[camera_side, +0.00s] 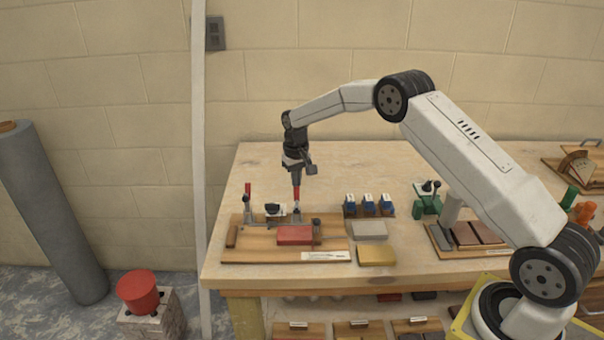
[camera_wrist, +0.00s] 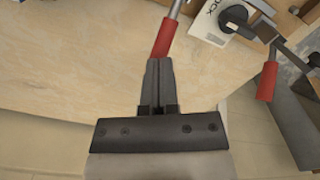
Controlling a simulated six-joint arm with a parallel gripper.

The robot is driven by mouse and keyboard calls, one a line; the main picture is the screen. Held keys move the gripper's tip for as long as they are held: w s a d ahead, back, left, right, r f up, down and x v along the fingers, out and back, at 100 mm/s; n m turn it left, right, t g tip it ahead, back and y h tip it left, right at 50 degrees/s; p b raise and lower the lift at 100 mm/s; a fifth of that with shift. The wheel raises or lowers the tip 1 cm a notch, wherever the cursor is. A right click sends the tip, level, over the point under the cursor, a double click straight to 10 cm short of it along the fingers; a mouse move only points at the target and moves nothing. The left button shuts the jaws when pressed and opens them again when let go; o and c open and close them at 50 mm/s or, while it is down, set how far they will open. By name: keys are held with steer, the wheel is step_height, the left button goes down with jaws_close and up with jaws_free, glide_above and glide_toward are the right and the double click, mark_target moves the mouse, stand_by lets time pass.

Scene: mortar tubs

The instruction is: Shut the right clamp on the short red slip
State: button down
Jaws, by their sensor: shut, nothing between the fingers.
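The short red slip (camera_side: 295,235) lies flat on a wooden board on the bench. Behind it stand two clamps with red handles. The right clamp's handle (camera_side: 297,194) stands about upright in the side view, directly below my gripper (camera_side: 296,182). The left clamp's handle (camera_side: 248,188) is also upright. In the wrist view my gripper (camera_wrist: 158,62) is shut and empty, with its tips close to the end of a red handle (camera_wrist: 165,38); I cannot tell whether they touch. The second red handle (camera_wrist: 268,80) is to the right there. The slip is not visible in the wrist view.
A grey block (camera_side: 369,230) and a yellow block (camera_side: 377,255) lie right of the board. Several blue items (camera_side: 368,205) stand behind them. A dark knob on a white label (camera_side: 273,209) is between the clamps. The bench behind the board is clear.

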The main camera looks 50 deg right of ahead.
mark_target(297, 192)
steer(key=shift+f, duration=0.1)
steer(key=shift+w, duration=0.1)
steer(key=shift+r, duration=3.5)
steer(key=s+a+n+t, duration=0.1)
steer(key=s+a, duration=0.2)
steer(key=s, duration=0.7)
steer(key=s+a+n, duration=0.1)
steer(key=s+a, duration=0.3)
steer(key=s, duration=0.6)
steer(key=s+a+n+t, duration=0.1)
steer(key=s+a, duration=0.3)
steer(key=s, duration=0.6)
steer(key=shift+s+t, duration=0.3)
steer(key=shift+s, duration=0.05)
steer(key=shift+f, duration=0.1)
